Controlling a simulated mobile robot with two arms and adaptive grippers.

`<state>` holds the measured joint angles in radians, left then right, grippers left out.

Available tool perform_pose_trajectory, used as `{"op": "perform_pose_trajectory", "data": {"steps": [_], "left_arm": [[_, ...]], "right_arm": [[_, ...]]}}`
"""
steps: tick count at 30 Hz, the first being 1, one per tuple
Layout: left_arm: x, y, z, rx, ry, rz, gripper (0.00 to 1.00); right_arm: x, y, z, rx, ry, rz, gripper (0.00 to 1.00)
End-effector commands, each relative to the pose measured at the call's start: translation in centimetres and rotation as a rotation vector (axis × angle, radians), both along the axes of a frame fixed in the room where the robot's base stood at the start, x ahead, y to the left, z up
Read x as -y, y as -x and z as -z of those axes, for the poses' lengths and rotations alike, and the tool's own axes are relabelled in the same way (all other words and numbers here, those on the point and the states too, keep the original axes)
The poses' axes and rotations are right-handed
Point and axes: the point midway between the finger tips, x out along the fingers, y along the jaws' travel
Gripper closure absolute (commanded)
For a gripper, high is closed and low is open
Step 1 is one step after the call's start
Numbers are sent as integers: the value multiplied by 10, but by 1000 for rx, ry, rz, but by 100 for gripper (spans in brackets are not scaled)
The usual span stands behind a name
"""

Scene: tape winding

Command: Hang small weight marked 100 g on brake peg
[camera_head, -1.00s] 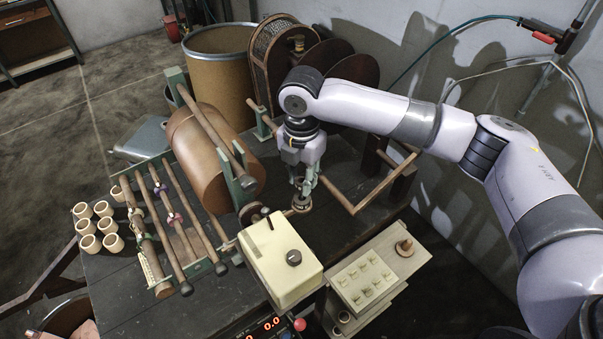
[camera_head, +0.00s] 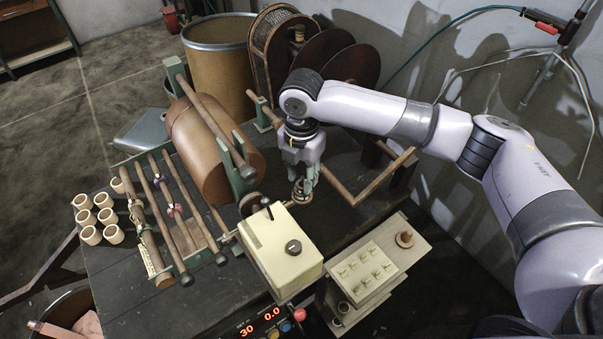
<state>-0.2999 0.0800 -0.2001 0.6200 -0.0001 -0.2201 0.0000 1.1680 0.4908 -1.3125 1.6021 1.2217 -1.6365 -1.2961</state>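A small, round brownish-brass piece (camera_head: 302,196), apparently the small weight, sits between the fingertips of my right gripper (camera_head: 302,187). The green fingers are close about it, above the dark bench right of the big brown drum. Its marking cannot be read at this size. The brake peg cannot be made out for sure; the gripper and the cream box hide part of the area around the drum's near end. My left gripper is not in view.
The cream box (camera_head: 280,250) with a knob and lever stands just below the gripper. A pale board (camera_head: 370,265) at right holds small blocks and a copper-coloured round piece (camera_head: 405,239). A wooden bar frame (camera_head: 375,180) lies right of the gripper.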

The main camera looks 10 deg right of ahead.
Motion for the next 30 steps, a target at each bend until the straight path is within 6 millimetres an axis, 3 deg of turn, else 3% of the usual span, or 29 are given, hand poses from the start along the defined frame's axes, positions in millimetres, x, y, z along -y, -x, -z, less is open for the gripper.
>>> {"op": "perform_pose_trajectory", "data": {"steps": [7, 17, 23, 30], "left_arm": [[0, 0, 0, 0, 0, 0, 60], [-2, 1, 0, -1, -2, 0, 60], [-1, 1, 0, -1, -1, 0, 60], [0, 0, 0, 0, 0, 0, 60]], "right_arm": [[0, 0, 0, 0, 0, 0, 52], [0, 0, -3, 0, 0, 0, 52], [0, -1, -32, 4, -1, 0, 52], [0, -1, -84, 4, -1, -1, 52]]}}
